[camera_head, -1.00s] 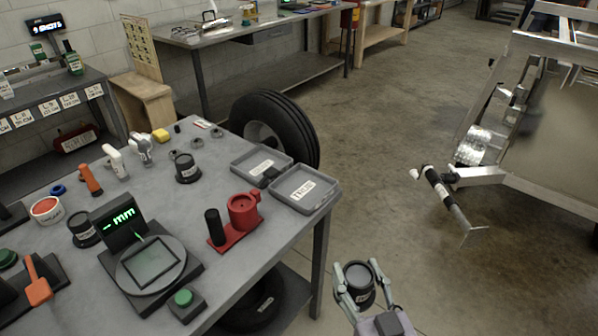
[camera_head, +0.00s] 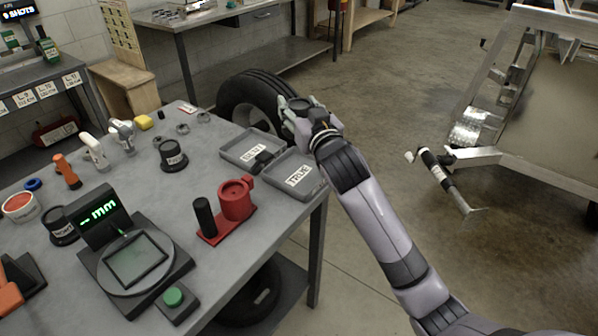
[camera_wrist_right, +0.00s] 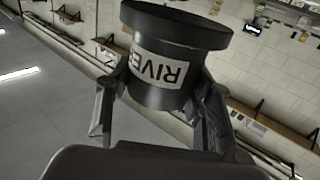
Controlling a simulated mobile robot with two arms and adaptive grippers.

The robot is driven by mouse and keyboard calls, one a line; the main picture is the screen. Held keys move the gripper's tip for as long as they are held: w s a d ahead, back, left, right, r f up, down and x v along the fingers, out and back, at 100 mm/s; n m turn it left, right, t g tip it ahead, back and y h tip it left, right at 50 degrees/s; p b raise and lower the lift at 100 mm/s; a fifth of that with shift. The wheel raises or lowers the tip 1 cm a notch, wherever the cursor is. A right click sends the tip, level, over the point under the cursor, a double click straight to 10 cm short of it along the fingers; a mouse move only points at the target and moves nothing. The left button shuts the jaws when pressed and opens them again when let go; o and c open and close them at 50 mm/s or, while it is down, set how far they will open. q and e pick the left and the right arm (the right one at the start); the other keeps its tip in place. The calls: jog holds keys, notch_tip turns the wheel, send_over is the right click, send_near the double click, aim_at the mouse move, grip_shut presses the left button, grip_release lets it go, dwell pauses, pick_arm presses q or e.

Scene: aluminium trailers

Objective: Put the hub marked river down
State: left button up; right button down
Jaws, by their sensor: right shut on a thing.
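The hub marked river (camera_wrist_right: 165,60) is a dark flanged cylinder with a white label, seen close up in the right wrist view. My right gripper (camera_wrist_right: 160,105) is shut on it, one finger on each side. In the head view my right gripper (camera_head: 303,118) holds the hub (camera_head: 302,103) up beyond the two grey trays, in front of the tyre in the picture. The hub looks clear of the table. The right tray (camera_head: 318,190) is labelled TRUE and looks empty. The left tray (camera_head: 228,150) has a label I cannot read surely and a dark item. My left gripper is not in view.
On the grey table (camera_head: 135,190) stand a red fixture (camera_head: 236,200), a measuring device with a display (camera_head: 100,212), a green button (camera_head: 173,297) and two other dark hubs (camera_head: 172,156). A tyre (camera_head: 250,95) stands behind the table.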

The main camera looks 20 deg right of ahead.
aim_at(299, 101)
jog(key=r, duration=0.1)
jog(key=w+r, duration=0.2)
jog(key=shift+d+r, duration=0.15)
jog(key=shift+d, duration=0.1)
jog(key=shift+w+r, duration=0.1)
jog(key=shift+w, duration=0.15)
jog(key=shift+f+b, duration=1)
jog(key=shift+f, duration=8.7)
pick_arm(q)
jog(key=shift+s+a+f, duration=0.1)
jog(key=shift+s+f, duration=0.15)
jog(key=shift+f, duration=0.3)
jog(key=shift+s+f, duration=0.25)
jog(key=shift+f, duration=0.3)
pick_arm(e)
jog(key=c, duration=1.2)
grip_release()
jog(key=shift+f, duration=0.25)
jog(key=shift+c, duration=0.2)
jog(key=o, duration=0.5)
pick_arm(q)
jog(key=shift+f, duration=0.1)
